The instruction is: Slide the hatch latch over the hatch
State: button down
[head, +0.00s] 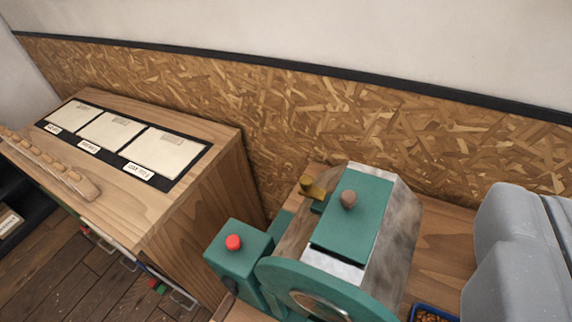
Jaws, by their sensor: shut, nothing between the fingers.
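A bean roaster with a steel body (398,225) and green parts stands at the lower middle. The green hatch (362,222) lies flat on its sloping top, with a round brown knob (348,198) on it. The hatch appears closed. A small brass latch (312,189) with an upright knob sits at the hatch's upper left edge, beside the panel and not across it. A small green piece lies between latch and hatch. My gripper's fingers do not show in this view.
A green box with a red button (233,242) stands left of the roaster. A wooden cabinet (185,200) with label panels is further left. A blue tray (418,308) of beans is at lower right. A large grey rounded body (520,250) fills the right edge.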

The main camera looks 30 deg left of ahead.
jog(key=shift+w, duration=0.1)
jog(key=w+a+f+g+h+p, duration=0.1)
jog(key=w+a+f+g+p, duration=0.2)
jog(key=w+a, duration=0.35)
jog(key=w+a+f+g+h+p, duration=0.1)
jog(key=w+a+f+g+p, duration=0.3)
jog(key=w, duration=0.3)
jog(key=a+f+g+h+p, duration=0.1)
jog(key=a+f+p, duration=0.1)
jog(key=a+f, duration=0.3)
jog(key=w+a+f+g+h+p, duration=0.1)
jog(key=a+f, duration=0.4)
jog(key=a, duration=0.7)
jog(key=shift+w+a+f+g+h+p, duration=0.25)
jog(key=shift+g+h+p, duration=0.35)
jog(key=shift+p, duration=0.45)
